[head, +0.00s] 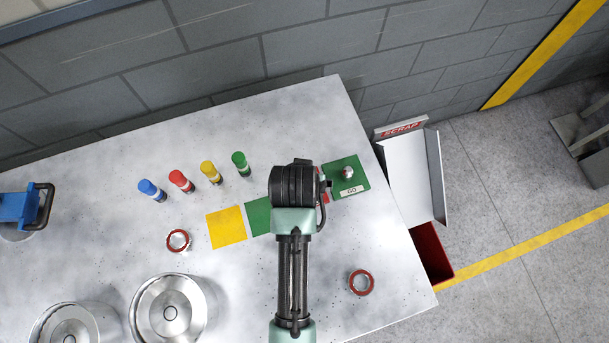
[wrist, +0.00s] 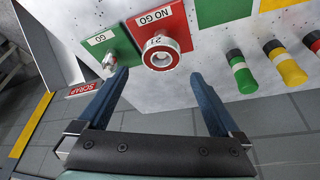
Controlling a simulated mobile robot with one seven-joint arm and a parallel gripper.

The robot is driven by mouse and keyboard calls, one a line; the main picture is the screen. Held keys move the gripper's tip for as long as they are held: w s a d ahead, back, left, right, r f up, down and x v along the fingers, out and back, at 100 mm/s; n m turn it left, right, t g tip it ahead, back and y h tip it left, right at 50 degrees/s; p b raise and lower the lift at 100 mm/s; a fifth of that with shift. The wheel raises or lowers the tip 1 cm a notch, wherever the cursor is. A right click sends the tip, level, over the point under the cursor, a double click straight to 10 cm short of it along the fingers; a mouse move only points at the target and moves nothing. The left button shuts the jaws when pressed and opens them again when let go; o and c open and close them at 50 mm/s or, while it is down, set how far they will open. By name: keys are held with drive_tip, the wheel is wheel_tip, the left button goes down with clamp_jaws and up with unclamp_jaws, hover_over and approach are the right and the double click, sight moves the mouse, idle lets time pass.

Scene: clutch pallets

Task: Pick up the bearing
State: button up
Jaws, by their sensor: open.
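A bearing, a pale metal ring with a red face (wrist: 161,54), sits on the red NO GO plate (wrist: 178,22) in the wrist view. My gripper (wrist: 160,74) is open, with one finger to each side of this bearing in the picture. Contact cannot be told, and nothing shows held. In the head view my gripper (head: 297,187) hides this bearing and most of the red plate. Two other red-ringed bearings lie on the table, one to the left (head: 178,241) and one at the right front (head: 361,283).
The green GO plate (head: 337,189) carries a metal knob. Yellow (head: 226,228) and green squares lie left of my arm. Several coloured cylinders (head: 210,173) stand behind. Two round metal parts (head: 168,308) are at front left. A red scrap bin (head: 432,256) is beyond the right edge.

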drive_tip(key=shift+s+p+x, duration=0.15)
drive_tip(key=shift+p+x, duration=0.25)
drive_tip(key=shift+x, duration=0.95)
drive_tip(key=shift+s+p+x, duration=0.15)
drive_tip(key=shift+p+x, duration=0.2)
drive_tip(key=shift+x, duration=0.95)
drive_tip(key=shift+a+f, duration=0.1)
drive_tip(key=shift+f, duration=0.05)
